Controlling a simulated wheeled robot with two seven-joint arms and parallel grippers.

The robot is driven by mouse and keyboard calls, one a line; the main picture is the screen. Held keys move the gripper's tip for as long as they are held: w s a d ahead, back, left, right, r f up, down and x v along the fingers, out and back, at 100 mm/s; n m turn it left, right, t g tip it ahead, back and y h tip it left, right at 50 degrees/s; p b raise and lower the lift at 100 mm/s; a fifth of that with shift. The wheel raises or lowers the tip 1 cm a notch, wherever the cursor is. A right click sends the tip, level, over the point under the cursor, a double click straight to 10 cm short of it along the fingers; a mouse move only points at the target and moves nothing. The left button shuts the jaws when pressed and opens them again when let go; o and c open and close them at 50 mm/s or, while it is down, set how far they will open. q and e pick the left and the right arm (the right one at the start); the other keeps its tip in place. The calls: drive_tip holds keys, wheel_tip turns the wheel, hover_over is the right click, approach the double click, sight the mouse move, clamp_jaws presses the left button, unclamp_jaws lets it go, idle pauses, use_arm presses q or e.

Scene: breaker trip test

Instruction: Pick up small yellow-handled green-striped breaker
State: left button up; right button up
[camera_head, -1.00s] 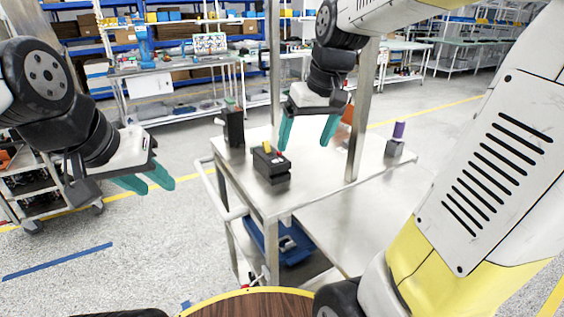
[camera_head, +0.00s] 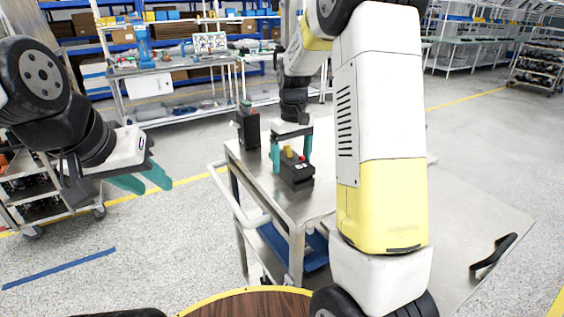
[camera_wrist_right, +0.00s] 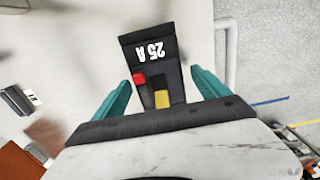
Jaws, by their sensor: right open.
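A small black breaker (camera_head: 298,181) with a yellow handle (camera_head: 288,151) stands on the cart top. In the right wrist view the same breaker (camera_wrist_right: 150,62) shows "25 A" upside down, a red piece and the yellow handle (camera_wrist_right: 162,98). I cannot make out a green stripe on it. My right gripper (camera_head: 291,162) is open above the breaker, with one teal finger to each side of the handle. In its wrist view, the open fingers (camera_wrist_right: 162,78) flank the breaker with gaps. My left gripper (camera_head: 150,184) is open and empty, off the cart's left side.
A taller black device (camera_head: 248,130) with a green top stands behind the breaker on the metal cart (camera_head: 240,160). A cart rail (camera_head: 238,205) runs along the near left edge. My right arm hides the cart's middle and right.

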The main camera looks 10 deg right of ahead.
drive_tip(key=shift+f, duration=0.95)
drive_tip(key=shift+c, duration=0.3)
clamp_jaws()
